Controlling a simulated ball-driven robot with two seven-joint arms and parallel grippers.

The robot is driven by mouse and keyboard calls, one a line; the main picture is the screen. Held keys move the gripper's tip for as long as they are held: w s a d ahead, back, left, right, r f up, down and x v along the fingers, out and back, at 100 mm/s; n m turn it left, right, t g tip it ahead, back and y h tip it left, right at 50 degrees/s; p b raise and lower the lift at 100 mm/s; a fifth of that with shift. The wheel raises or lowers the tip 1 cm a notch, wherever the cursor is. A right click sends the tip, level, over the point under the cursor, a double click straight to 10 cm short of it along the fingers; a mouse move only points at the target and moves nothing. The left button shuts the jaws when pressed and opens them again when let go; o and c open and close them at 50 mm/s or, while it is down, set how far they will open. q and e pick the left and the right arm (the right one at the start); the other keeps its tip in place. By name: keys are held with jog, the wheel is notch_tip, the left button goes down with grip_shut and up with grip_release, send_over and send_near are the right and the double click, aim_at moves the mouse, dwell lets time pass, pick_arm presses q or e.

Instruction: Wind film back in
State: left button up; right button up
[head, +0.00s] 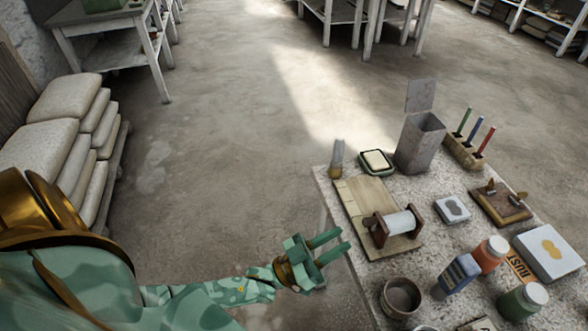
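A roll of whitish film (398,223) sits between two dark brown end supports on a pale wooden board (358,197). The board lies on the left part of the speckled table. I cannot tell whether any film lies unwound on the board. My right gripper is not in view.
A brush (337,158), a soap dish (376,162), a grey metal bin (420,143) and a rack of coloured sticks (468,148) stand along the back. A round tin (400,297) and several bottles stand in front. Stacked sacks (60,140) are at left; open floor lies between.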

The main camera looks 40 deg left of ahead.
pick_arm(q)
jog(key=b+v, duration=0.1)
jog(key=v, duration=1)
jog(key=shift+s, duration=0.15)
jog(key=shift+f, duration=0.2)
